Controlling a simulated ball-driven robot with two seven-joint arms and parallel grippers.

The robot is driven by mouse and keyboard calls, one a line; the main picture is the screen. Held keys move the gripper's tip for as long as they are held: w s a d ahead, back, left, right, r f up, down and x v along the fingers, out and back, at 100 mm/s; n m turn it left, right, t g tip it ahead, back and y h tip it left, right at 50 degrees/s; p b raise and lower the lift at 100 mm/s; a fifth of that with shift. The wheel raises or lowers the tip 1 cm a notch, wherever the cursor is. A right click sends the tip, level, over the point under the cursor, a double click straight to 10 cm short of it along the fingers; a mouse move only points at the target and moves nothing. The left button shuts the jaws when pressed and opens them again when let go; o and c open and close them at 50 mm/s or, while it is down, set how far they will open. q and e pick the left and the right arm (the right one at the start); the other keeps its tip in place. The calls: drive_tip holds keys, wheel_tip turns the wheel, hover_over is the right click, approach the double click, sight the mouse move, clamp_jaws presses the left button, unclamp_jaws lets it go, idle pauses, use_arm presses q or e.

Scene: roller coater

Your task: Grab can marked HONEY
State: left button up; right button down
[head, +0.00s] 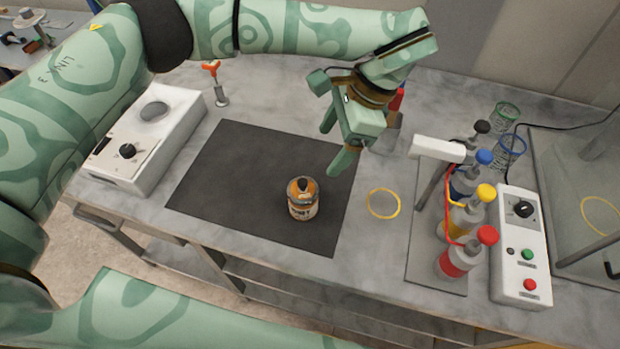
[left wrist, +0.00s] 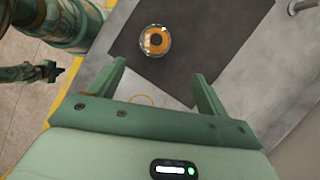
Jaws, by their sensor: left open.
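A small can (head: 303,207) with an orange and dark top and a pale printed label stands upright on the black mat (head: 240,170). Its lettering is too small to read for certain. In the left wrist view the can (left wrist: 155,41) shows from above as a round orange top with a dark centre. My left gripper (head: 337,145) is open and empty, above the table behind and to the right of the can, apart from it. In the left wrist view its two fingers (left wrist: 160,88) are spread, with the can beyond them. My right gripper is not identifiable.
A white device with a dial (head: 122,150) stands left of the mat. A yellow ring (head: 384,203) lies right of it. Bottles with coloured caps (head: 460,250) and a control box (head: 520,245) stand farther right. Much of the mat around the can is clear.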

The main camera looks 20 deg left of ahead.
sight(308, 188)
use_arm(q)
drive_tip(key=x, duration=1)
drive_tip(key=shift+f, duration=0.15)
drive_tip(key=shift+s+a+f, duration=0.1)
drive_tip(key=shift+s+f, duration=0.15)
drive_tip(key=shift+f, duration=0.3)
drive_tip(key=x, duration=0.4)
drive_tip(key=shift+s+f+b, duration=0.2)
drive_tip(key=shift+f+b, duration=0.1)
drive_tip(key=shift+f, duration=0.05)
drive_tip(key=c, duration=1.2)
use_arm(e)
drive_tip(key=shift+s+f, duration=0.3)
drive_tip(key=shift+s, duration=0.2)
